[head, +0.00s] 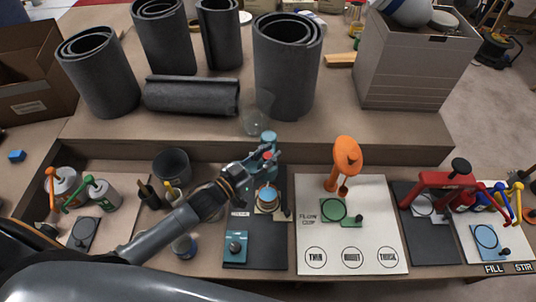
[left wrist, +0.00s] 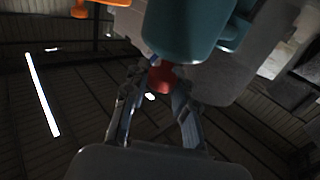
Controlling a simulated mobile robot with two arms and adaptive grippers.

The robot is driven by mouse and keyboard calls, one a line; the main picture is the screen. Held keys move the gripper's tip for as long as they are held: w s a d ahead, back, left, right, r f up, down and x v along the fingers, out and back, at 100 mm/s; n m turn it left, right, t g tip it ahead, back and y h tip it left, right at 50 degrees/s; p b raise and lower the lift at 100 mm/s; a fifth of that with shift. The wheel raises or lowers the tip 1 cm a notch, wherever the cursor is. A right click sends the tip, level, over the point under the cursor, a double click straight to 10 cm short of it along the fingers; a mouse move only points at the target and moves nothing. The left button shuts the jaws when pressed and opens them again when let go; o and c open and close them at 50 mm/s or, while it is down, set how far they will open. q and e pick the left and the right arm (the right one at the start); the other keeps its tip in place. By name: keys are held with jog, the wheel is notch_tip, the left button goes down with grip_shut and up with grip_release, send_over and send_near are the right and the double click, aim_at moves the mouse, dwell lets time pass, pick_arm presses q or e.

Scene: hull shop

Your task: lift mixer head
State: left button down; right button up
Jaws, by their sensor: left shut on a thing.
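A teal mixer stands at the back of a dark board (head: 257,251) in the middle of the bench. Its teal mixer head (head: 269,137) is partly hidden by my gripper; it also fills the top of the left wrist view (left wrist: 185,30). A red knob (left wrist: 161,78) sits on the head's near end. My left gripper (left wrist: 156,88) is shut on this knob, and in the head view the gripper (head: 264,157) reaches it from the lower left. A bowl (head: 267,197) stands in front of the mixer. My right gripper is out of view.
An orange mixer (head: 346,157) stands on a white board to the right, then a red one (head: 444,184). Grey rolls (head: 286,65) and a grey box (head: 412,67) stand on the raised shelf behind. A clear glass vessel (head: 254,117) stands close behind the teal mixer.

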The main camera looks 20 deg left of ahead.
pick_arm(q)
jog(key=shift+w+r, duration=0.15)
jog(key=shift+r, duration=0.15)
jog(key=c, duration=1.1)
grip_release()
jog(key=shift+r, duration=0.1)
jog(key=shift+s+f, duration=0.2)
jog(key=v, duration=1.2)
jog(key=shift+r, duration=0.1)
